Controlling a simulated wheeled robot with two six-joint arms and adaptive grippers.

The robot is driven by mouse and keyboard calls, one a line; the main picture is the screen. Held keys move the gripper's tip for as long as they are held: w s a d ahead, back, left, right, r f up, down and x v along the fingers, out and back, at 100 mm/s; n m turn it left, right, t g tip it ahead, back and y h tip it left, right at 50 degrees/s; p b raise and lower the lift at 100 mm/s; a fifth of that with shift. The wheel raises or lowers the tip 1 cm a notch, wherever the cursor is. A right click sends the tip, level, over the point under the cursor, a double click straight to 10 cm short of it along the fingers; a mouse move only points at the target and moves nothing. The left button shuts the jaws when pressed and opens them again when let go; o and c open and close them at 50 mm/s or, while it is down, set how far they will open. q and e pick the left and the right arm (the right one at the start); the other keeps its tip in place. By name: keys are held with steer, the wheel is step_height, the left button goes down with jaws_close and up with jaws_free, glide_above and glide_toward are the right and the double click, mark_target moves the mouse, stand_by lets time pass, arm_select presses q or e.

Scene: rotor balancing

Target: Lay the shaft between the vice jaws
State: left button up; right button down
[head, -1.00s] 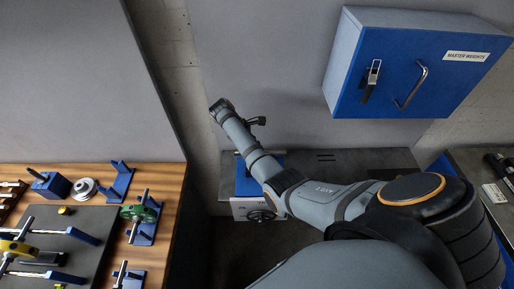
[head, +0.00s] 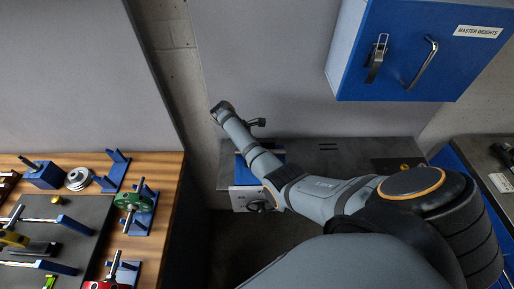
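A blue and light-grey device with a dark round handle (head: 246,198), which looks like the vice, stands on the grey bench. My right arm crosses in front of it, so its jaws and anything between them are hidden. The end of that arm is above the device, but its gripper fingers cannot be made out. My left gripper is not in view. A metal shaft through a green rotor (head: 134,203) rests on a blue stand on the wooden table. Another shaft carries a red rotor (head: 106,285) at the bottom edge. I cannot tell which shaft is meant.
A blue cabinet (head: 412,62) labelled "MASTER WEIGHTS" hangs at the upper right, shut. The wooden table (head: 172,180) at the left holds a dark mat, a blue block (head: 45,177) and a yellow part (head: 12,239). A dark gap separates table and bench.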

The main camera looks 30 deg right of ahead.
steer(key=shift+w+d+r, duration=0.15)
steer(key=shift+w, duration=0.05)
stand_by(0.4)
steer(key=c, duration=1.1)
jaws_free()
steer(key=shift+w+f, duration=0.1)
steer(key=shift+f, duration=0.2)
steer(key=shift+c, duration=1.1)
steer(key=shift+f, duration=0.1)
